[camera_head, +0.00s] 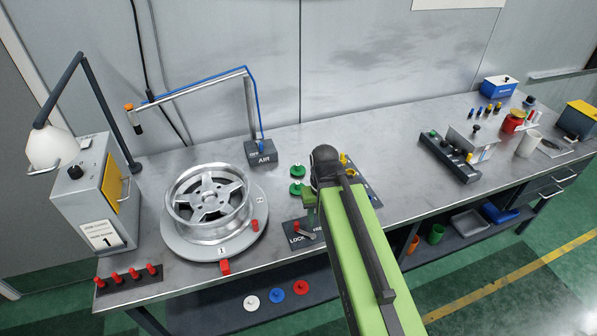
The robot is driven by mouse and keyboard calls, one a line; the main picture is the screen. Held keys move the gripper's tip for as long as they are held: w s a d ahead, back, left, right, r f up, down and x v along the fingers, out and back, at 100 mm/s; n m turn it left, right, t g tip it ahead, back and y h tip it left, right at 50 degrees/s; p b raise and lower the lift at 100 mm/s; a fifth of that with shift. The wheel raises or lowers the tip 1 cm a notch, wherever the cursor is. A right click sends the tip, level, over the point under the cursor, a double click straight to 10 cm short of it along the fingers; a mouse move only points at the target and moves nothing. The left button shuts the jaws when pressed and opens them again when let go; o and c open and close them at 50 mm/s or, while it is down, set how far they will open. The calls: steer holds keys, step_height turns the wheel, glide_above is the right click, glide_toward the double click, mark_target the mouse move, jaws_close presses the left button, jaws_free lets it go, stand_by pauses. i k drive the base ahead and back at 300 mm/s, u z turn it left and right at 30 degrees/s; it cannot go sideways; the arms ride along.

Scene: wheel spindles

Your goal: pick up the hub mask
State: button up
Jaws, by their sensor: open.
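I cannot tell for sure which piece is the hub mask. Small round discs with knobs could be it: a green one (298,170) and a second green one (296,188) on the bench, just left of my arm's end. White (250,302), blue (277,294) and red (301,287) discs lie on the lower shelf. My gripper (309,205) is open, right of the second green disc and above the bench near the lock plate. My arm hides much of it and part of the bench behind. A silver five-spoke wheel (208,198) lies on a round turntable (188,246) at the left.
A lock plate with a red-knobbed lever (300,235) is near the front edge. The air stand (260,152) is behind. A grey control box (88,190) and a row of red pegs (127,275) are left.

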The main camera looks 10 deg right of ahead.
mark_target(297, 169)
steer(key=u, duration=6)
steer(key=i, duration=0.1)
steer(key=z, duration=2.55)
steer(key=k, duration=1.3)
steer(key=z, duration=1.4)
steer(key=i, duration=1)
steer(key=u, duration=0.1)
